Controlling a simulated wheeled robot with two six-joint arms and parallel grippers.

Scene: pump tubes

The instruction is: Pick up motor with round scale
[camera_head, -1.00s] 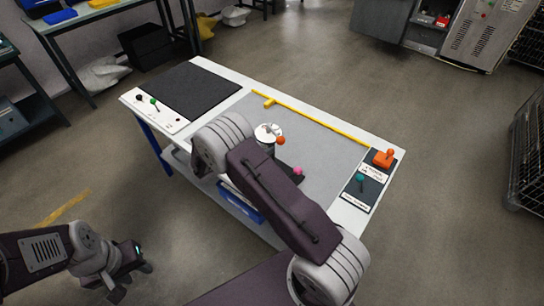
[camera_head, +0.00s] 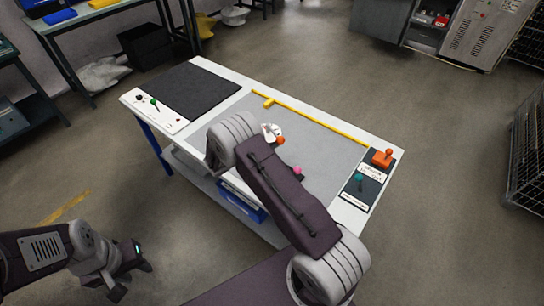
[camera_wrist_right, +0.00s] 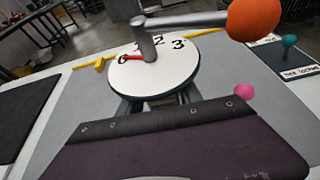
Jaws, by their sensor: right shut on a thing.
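The motor with round scale shows its white numbered dial (camera_wrist_right: 170,72), a grey lever and an orange ball in the right wrist view. Its dial also shows in the head view (camera_head: 271,130), mostly behind my right arm. My right gripper (camera_wrist_right: 182,97) is shut on the motor below the dial; the fingers are largely hidden under it. In the head view my right arm hides that gripper. My left gripper (camera_head: 134,257) is far from the table at the lower left, and its jaws are too small to read.
The table has a grey mat (camera_head: 328,148), a dark pad (camera_head: 195,88) at left and a yellow T-shaped bar (camera_head: 310,117) along the back. A pink ball (camera_wrist_right: 244,91) is close to the gripper. An orange handle (camera_head: 383,158) and teal knob (camera_head: 360,178) stand at right.

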